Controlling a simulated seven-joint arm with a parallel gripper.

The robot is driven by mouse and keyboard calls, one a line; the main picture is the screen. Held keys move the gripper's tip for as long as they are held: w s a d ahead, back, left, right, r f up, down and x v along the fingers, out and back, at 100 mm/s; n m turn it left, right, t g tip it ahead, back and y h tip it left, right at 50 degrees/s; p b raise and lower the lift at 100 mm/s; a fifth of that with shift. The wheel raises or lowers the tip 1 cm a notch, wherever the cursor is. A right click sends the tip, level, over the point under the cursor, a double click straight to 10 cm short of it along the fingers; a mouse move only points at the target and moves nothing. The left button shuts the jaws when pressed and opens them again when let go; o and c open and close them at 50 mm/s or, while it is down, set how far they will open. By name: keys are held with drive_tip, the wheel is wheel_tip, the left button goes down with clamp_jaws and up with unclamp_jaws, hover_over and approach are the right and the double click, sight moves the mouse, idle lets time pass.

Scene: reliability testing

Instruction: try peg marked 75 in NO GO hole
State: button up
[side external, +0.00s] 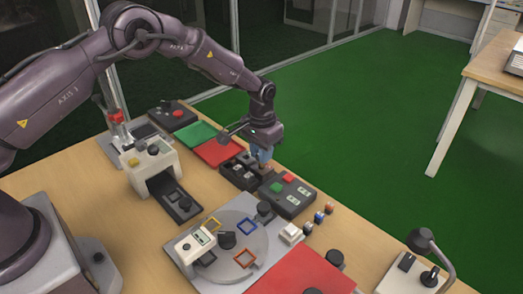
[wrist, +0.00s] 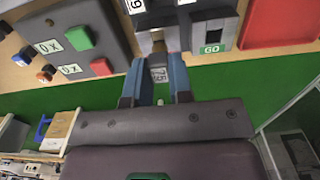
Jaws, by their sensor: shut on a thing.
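My gripper (wrist: 158,62) is shut on a small grey peg (wrist: 158,76) whose label reads 75, upside down in the wrist view. In the side external view my gripper (side external: 262,158) is low over the front right end of the dark gauge block (side external: 238,172). The peg's far end is at another part of the block, left of the GO label in that view. I cannot tell whether it is in a hole. No NO GO label is readable.
A dark box with red and green buttons (side external: 287,196) stands close to the right of the gauge block. A red tray (side external: 219,152) and a green tray (side external: 195,135) lie behind it. Several small coloured knobs line the table's right edge.

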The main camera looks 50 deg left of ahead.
drive_tip(key=shift+f, duration=0.35)
idle(0.5)
drive_tip(key=shift+r, duration=0.25)
drive_tip(key=shift+r, duration=0.25)
drive_tip(key=shift+f, duration=0.3)
idle(4.8)
drive_tip(key=shift+r, duration=0.3)
drive_tip(key=shift+r, duration=0.15)
drive_tip(key=shift+r, duration=1.9)
drive_tip(key=shift+a, duration=0.1)
